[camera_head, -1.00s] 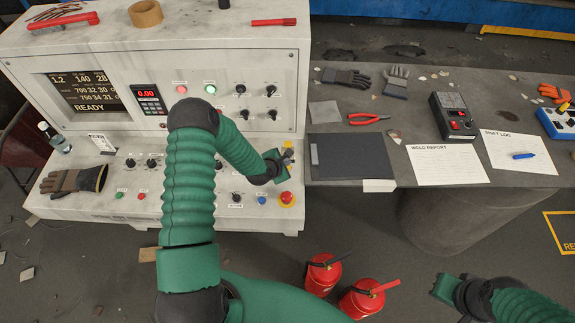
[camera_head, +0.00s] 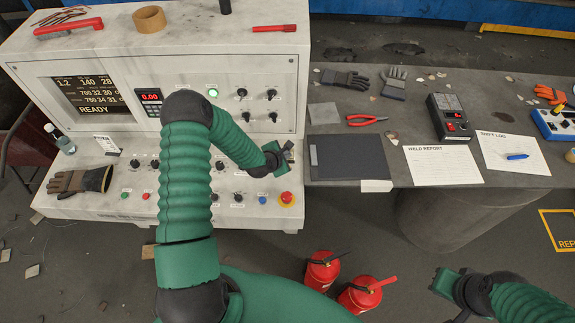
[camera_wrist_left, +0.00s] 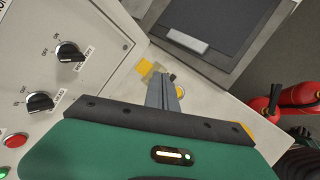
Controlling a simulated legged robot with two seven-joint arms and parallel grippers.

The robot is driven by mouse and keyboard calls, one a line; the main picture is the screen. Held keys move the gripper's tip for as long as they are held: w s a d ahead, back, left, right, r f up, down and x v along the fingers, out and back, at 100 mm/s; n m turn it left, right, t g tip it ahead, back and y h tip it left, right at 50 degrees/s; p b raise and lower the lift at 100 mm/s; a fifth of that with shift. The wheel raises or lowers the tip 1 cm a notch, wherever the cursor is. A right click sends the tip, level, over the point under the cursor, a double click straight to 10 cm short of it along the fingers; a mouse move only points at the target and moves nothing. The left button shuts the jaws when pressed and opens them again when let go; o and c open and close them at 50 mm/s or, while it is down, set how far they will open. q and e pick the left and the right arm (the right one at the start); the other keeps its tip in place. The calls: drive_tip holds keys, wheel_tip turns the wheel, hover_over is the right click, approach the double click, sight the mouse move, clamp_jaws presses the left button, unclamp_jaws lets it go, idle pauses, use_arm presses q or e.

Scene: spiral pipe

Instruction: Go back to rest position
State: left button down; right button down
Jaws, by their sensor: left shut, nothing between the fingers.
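My left arm crosses the front of the white control console (camera_head: 215,65). My left gripper (camera_head: 287,156) is above the right end of the console's lower ledge, near the red emergency button (camera_head: 286,198). In the left wrist view its fingers (camera_wrist_left: 162,88) are together with nothing held between them. A yellow patch (camera_wrist_left: 145,68) shows just beyond them. My right gripper (camera_head: 440,281) is at the lower right, over the floor and in front of the grey table; I cannot make out its finger gap.
The grey table (camera_head: 400,215) holds a dark clipboard (camera_head: 350,157), red pliers (camera_head: 366,120), gloves, papers and a handheld box. Two red fire extinguishers (camera_head: 322,270) stand on the floor between my arms. A brown glove (camera_head: 80,181) lies on the ledge at left.

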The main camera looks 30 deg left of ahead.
idle(0.6)
use_arm(q)
drive_tip(key=s+d+r+m+g+b, duration=0.2)
drive_tip(key=s+d+m+b, duration=0.1)
drive_tip(key=s+d+m, duration=0.2)
drive_tip(key=s+d+r+m+g+b, duration=0.2)
drive_tip(key=s+d+m+b, duration=0.2)
drive_tip(key=s+m, duration=0.6)
drive_tip(key=s+d+r+m+g+h+b, duration=0.1)
drive_tip(key=s+d+r+m+g+b, duration=0.1)
drive_tip(key=s+d+m, duration=0.6)
drive_tip(key=r+m+b, duration=0.1)
drive_tip(key=m+b, duration=0.1)
drive_tip(key=m, duration=0.3)
drive_tip(key=shift+g, duration=0.3)
drive_tip(key=shift+a+r, duration=0.1)
